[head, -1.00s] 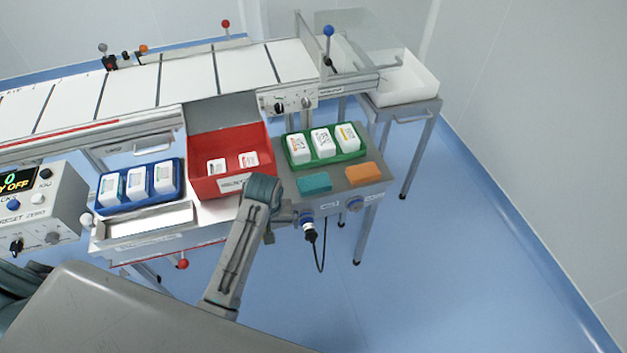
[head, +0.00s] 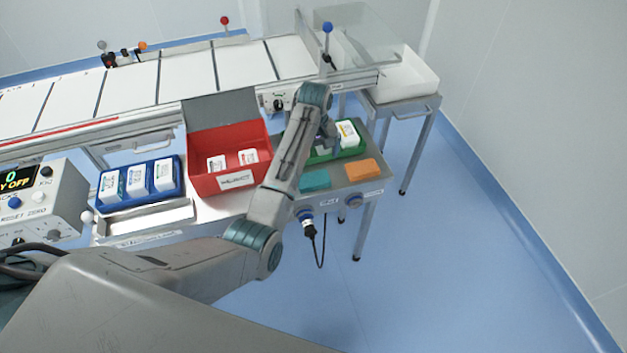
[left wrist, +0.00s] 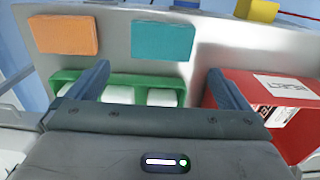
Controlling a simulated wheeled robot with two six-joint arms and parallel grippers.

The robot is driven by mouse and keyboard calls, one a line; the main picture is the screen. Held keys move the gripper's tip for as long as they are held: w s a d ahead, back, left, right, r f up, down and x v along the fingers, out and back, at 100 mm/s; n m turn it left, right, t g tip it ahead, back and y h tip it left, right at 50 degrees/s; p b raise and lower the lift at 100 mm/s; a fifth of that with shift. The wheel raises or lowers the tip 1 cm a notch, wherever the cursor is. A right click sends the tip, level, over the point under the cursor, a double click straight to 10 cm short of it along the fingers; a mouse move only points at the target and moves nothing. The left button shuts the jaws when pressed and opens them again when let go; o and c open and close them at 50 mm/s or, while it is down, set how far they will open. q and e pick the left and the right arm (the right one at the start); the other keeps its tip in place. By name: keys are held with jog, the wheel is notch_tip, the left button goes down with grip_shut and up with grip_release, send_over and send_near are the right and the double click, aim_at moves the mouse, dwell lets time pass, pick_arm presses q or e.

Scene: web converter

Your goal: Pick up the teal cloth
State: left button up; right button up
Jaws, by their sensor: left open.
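The teal cloth (head: 315,181) is a flat folded block on the grey side table, partly behind my left arm. In the left wrist view the teal cloth (left wrist: 163,41) shows whole, lying flat beyond the fingertips. My left gripper (head: 327,138) is above the green tray, behind the cloth in the head view. In the left wrist view the left gripper (left wrist: 158,70) has its fingers spread wide, with no object held between them. It is apart from the cloth. My right gripper is not in view.
An orange cloth (head: 364,171) lies beside the teal one. The green tray (head: 352,153) with white packs is behind them. A red reject bin (head: 222,181) and a blue tray (head: 140,203) with packs stand left. The conveyor (head: 187,76) runs behind.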

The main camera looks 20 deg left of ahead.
aim_at(313, 179)
pick_arm(q)
notch_tip(313, 179, down, 4)
jog(key=shift+r, duration=0.15)
jog(key=shift+s+f+p, duration=0.1)
jog(key=shift+f+p, duration=0.3)
jog(key=shift+f, duration=0.2)
notch_tip(313, 179, down, 4)
jog(key=shift+s+a+f+p, duration=0.1)
jog(key=shift+f+p, duration=0.1)
jog(key=shift+p, duration=0.2)
jog(key=c, duration=0.7)
